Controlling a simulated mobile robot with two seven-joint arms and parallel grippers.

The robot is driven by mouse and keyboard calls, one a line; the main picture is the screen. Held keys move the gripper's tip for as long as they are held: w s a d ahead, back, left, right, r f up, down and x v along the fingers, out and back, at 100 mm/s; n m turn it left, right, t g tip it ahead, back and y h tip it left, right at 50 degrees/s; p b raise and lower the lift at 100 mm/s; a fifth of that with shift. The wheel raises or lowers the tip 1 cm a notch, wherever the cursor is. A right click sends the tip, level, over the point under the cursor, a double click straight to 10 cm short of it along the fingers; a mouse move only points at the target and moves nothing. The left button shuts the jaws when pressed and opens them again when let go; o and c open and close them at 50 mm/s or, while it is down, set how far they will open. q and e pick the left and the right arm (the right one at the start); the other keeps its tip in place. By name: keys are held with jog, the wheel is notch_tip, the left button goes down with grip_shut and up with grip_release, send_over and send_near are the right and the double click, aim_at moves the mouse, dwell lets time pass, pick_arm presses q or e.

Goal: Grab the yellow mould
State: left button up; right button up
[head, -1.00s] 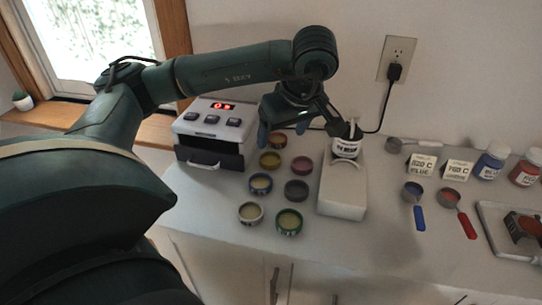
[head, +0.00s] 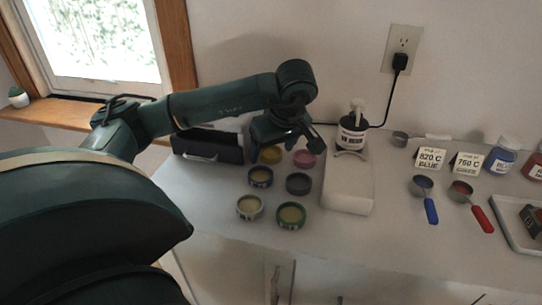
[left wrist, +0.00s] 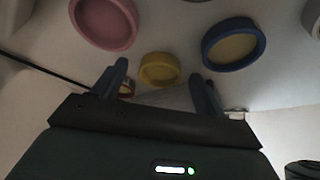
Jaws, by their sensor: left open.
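The yellow mould (head: 271,155) is a small round cup on the white counter, partly hidden by my left gripper in the head view. In the left wrist view the yellow mould (left wrist: 159,69) lies beyond and between the two fingers. My left gripper (head: 285,149) is open and empty above the back of the mould group, and its fingers (left wrist: 158,84) are spread in the left wrist view. The pink mould (head: 304,159) is to the right of the yellow one and the blue mould (head: 260,177) is in front of it. My right gripper is not in view.
Scoops and jars lie farther right.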

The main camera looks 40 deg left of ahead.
pick_arm(q)
jog(key=shift+c, duration=0.2)
jog(key=c, duration=1)
jog(key=shift+r, duration=0.1)
